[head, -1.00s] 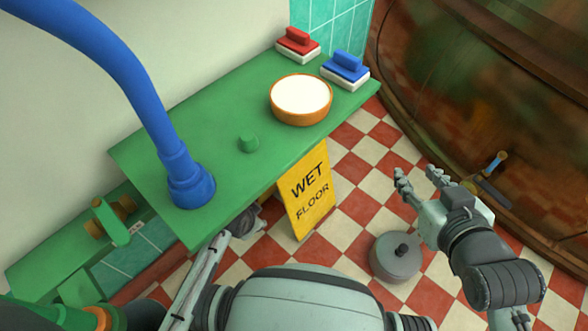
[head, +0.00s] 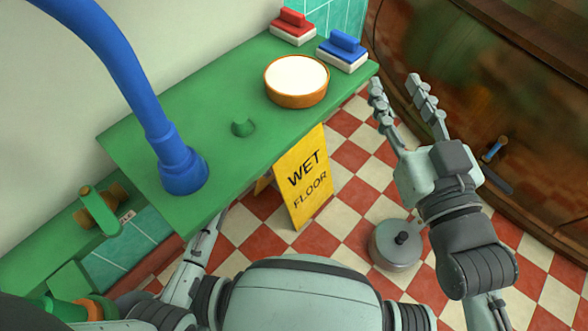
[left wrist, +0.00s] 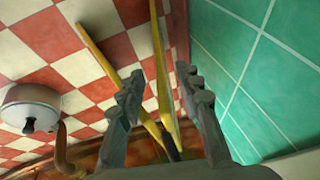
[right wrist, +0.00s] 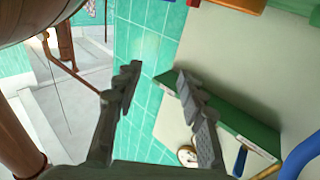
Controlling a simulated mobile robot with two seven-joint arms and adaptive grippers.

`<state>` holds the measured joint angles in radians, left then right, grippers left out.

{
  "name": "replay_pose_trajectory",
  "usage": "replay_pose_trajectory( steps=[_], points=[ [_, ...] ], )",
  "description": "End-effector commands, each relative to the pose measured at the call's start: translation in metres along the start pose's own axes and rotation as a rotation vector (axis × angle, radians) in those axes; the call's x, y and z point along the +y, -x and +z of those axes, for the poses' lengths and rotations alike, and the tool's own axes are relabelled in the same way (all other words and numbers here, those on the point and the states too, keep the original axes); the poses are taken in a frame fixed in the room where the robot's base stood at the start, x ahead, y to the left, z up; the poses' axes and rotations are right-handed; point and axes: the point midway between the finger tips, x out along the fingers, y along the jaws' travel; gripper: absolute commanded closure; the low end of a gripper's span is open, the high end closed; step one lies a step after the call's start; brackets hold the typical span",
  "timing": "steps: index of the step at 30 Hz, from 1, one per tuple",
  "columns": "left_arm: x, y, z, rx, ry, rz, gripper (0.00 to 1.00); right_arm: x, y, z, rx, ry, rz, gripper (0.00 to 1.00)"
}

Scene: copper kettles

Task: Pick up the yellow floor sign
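The yellow floor sign (head: 307,181), lettered WET FLOOR, stands upright as a folded A-frame on the checkered floor in the head view, beside the green counter's edge. My left arm reaches under the counter, which hides its gripper in the head view. In the left wrist view my left gripper (left wrist: 160,78) is open, with the thin yellow edges of the sign (left wrist: 168,65) seen beyond and between its fingers; contact cannot be told. My right gripper (head: 396,88) is open and empty, raised to the right of the counter; its open fingers also show in the right wrist view (right wrist: 157,75).
The green counter (head: 125,150) holds a white-filled bowl (head: 296,82), a red-handled brush (head: 292,27), a blue-handled brush (head: 342,51) and a blue pipe (head: 180,170). A large copper kettle (head: 480,60) curves at right.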

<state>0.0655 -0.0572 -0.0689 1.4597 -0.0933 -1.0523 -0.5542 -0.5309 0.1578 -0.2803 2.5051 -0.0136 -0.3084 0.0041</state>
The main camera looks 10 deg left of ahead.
Motion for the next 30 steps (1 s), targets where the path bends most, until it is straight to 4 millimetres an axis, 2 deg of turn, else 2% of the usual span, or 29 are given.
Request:
replay_pose_trajectory(
  steps=[1, 9, 14, 20, 28, 30],
  points=[
    [0.001, -0.009, 0.001, -0.002, 0.0, 0.001, 0.66, -0.004, 0.0, -0.007, 0.05, -0.009, -0.008, 0.6],
    [0.002, -0.037, 0.001, -0.001, -0.001, 0.001, 0.66, -0.017, 0.007, -0.055, 0.293, -0.042, -0.031, 0.6],
    [0.001, -0.042, 0.001, 0.0, -0.001, 0.001, 0.66, -0.018, 0.01, -0.066, 0.346, -0.048, -0.035, 0.6],
    [0.001, -0.042, 0.001, 0.0, -0.001, 0.001, 0.66, -0.018, 0.01, -0.067, 0.348, -0.049, -0.035, 0.6],
    [0.001, -0.041, 0.001, 0.0, -0.001, 0.001, 0.98, -0.018, 0.01, -0.066, 0.347, -0.049, -0.035, 0.6],
    [0.001, -0.041, 0.001, 0.0, -0.001, 0.001, 1.0, -0.018, 0.01, -0.067, 0.347, -0.049, -0.035, 0.6]
  ],
)
